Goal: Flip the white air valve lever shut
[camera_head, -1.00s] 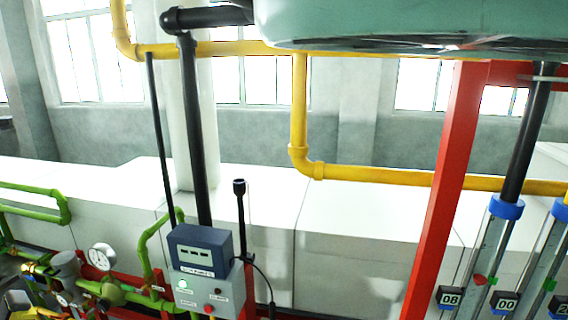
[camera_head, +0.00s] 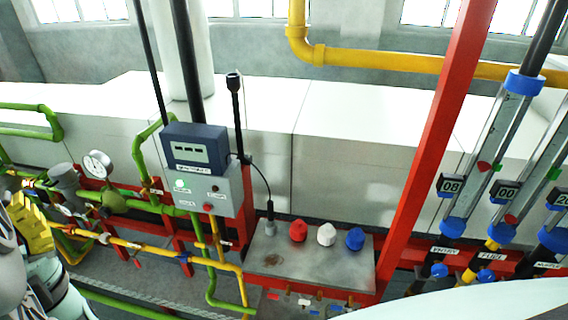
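A grey metal box (camera_head: 270,255) stands low in the middle of the head view. It has a red knob (camera_head: 298,231), a white knob (camera_head: 326,234) and a blue knob (camera_head: 355,239) on top. Along its lower front edge are small coloured levers, with a small white one (camera_head: 305,302) between a red one (camera_head: 274,296) and a blue one. They are near the picture's bottom edge and too small to tell their positions. I cannot make out my gripper's fingers in this view. White and grey machine parts show at the lower left.
A blue-grey meter box (camera_head: 195,147) stands behind, left of the knobs. Green pipes and a gauge (camera_head: 97,164) fill the left. A red post (camera_head: 435,145) and slanted flow tubes (camera_head: 487,160) stand right. A pale rounded surface covers the bottom right.

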